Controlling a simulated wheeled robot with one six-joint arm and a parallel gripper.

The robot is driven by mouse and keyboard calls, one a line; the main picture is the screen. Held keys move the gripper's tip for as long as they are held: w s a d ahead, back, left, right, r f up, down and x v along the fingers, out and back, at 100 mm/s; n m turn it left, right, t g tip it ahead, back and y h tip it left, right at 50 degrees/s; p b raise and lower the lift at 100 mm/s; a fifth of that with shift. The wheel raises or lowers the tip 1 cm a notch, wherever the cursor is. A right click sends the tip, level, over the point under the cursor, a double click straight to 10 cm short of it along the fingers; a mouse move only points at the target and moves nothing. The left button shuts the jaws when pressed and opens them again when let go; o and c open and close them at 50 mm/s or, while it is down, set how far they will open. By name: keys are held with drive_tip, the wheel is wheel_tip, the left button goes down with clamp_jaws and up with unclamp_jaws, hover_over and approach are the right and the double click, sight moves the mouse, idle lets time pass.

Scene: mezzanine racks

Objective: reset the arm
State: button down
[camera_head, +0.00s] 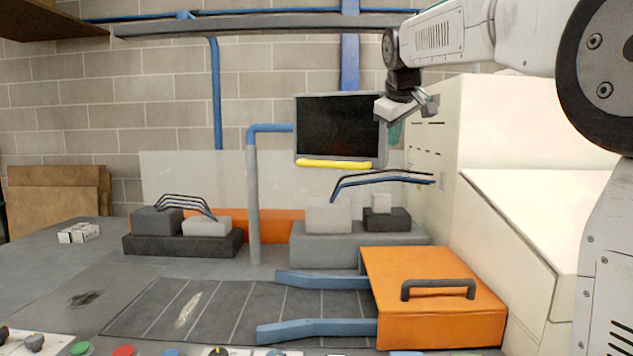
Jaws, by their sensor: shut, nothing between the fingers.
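My arm reaches in from the right edge, and my gripper (399,128) hangs from its end at the upper right. The gripper is shut and empty, in the air in front of the right part of a dark screen (335,128) and beside a pale cabinet. It appears apart from everything around it. Its fingertips are small and partly hard to make out.
An orange box with a dark handle (430,270) sits below. Grey blocks with curved rods (185,232) stand left. A grey-blue post (253,205) rises mid-bench. The pale cabinet (435,150) stands right. Knobs and buttons (124,350) line the front. A small white box (78,233) lies left.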

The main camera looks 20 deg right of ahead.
drive_tip(key=s+a+f+m+g+y, duration=0.1)
drive_tip(key=s+a+f, duration=0.4)
drive_tip(key=s+f, duration=0.4)
drive_tip(key=s+a+f+m+g+y, duration=0.1)
drive_tip(key=s+a+f, duration=0.4)
drive_tip(key=s+f, duration=0.5)
drive_tip(key=s+a+f+m+g+y, duration=0.1)
drive_tip(key=s+a+f+g, duration=0.2)
drive_tip(key=s, duration=1.5)
drive_tip(key=a+f, duration=0.3)
drive_tip(key=f, duration=0.4)
drive_tip(key=shift+s+m, duration=0.25)
drive_tip(key=shift+m, duration=0.15)
